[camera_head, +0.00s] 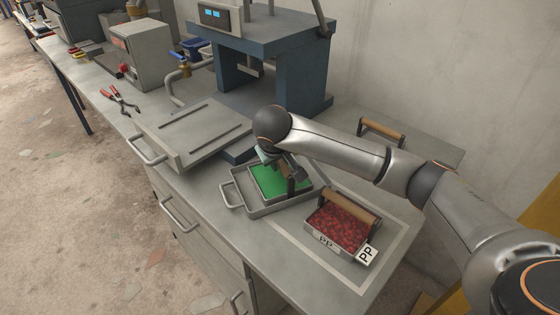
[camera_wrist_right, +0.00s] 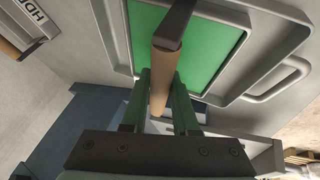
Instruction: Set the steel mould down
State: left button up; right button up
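The steel mould (camera_head: 300,170) is a shallow grey frame around a flat green fill (camera_head: 266,181); the fill also shows in the right wrist view (camera_wrist_right: 211,60). It lies within the outline of a grey tray (camera_head: 262,212) on the bench. My right gripper (camera_head: 282,172) is over it. In the right wrist view, the fingers (camera_wrist_right: 161,95) are closed on both sides of the mould's round wooden handle (camera_wrist_right: 160,75), which has a dark bracket. Whether the mould rests in the tray or hangs slightly above it cannot be told. My left gripper is not in view.
A PP-labelled bin of red flakes (camera_head: 335,232) stands close right of the tray. A blue press (camera_head: 270,70) stands behind, with a handled grey plate (camera_head: 190,135) to the left. Another wooden-handled bin (camera_head: 382,130) is behind my arm. Pliers (camera_head: 120,100) lie farther left.

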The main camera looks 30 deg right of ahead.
jog(key=o, duration=0.5)
jog(key=shift+o, duration=0.2)
jog(key=shift+s, duration=0.1)
jog(key=v, duration=1.2)
jog(key=shift+a+r, duration=0.15)
jog(key=shift+r, duration=0.1)
